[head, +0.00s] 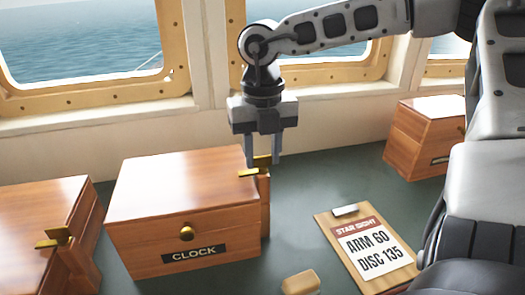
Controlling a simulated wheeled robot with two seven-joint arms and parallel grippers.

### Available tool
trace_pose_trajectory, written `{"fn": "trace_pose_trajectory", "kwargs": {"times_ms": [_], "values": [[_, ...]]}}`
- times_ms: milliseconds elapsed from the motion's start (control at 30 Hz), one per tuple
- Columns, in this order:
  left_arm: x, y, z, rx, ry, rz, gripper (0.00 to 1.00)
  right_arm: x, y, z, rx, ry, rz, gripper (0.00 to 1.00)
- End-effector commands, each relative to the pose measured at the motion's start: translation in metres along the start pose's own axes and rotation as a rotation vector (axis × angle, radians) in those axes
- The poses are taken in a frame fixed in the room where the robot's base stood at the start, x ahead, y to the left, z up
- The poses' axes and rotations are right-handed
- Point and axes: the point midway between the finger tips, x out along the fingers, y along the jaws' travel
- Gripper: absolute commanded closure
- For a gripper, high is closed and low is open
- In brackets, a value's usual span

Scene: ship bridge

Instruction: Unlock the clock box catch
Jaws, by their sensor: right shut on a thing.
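The clock box (150,205) is a reddish wooden box with a brass knob (186,233) and a "CLOCK" label (194,253) on its front. Its lid is down. Its brass catch (247,173) sits on top of a wooden post (264,205) at the box's right side. My right gripper (263,161) points down over that post, with one finger on each side of the catch's upright brass part. It is shut on the catch, and the fingers partly hide it. My left gripper is not in view.
A similar wooden box (30,205) with a brass catch (55,239) stands at the left. Another box (428,132) stands at the back right. A clipboard (326,233) reading "ARM 60, DISC 135" and a small wooden block (300,283) lie on the green top (320,190). Windows line the wall behind.

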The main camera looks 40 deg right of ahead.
Motion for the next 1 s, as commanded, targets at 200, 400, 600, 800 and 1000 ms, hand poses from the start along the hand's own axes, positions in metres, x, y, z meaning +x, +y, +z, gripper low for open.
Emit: {"fn": "trace_pose_trajectory", "kwargs": {"times_ms": [200, 400, 600, 800, 1000], "values": [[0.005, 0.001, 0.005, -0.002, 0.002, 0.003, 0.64, 0.002, 0.0, 0.0, -0.068, -0.002, 0.0, 0.88], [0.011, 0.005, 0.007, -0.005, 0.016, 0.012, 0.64, 0.003, 0.0, 0.0, -0.208, -0.003, 0.0, 0.88], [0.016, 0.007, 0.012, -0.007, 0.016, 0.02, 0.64, 0.002, 0.0, 0.001, -0.392, -0.004, -0.001, 0.88], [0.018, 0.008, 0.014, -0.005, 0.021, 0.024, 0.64, 0.001, 0.0, 0.001, -0.583, -0.003, -0.001, 0.88], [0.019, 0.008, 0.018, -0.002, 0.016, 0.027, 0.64, 0.0, 0.0, 0.001, -0.772, -0.003, 0.0, 0.88]]}}
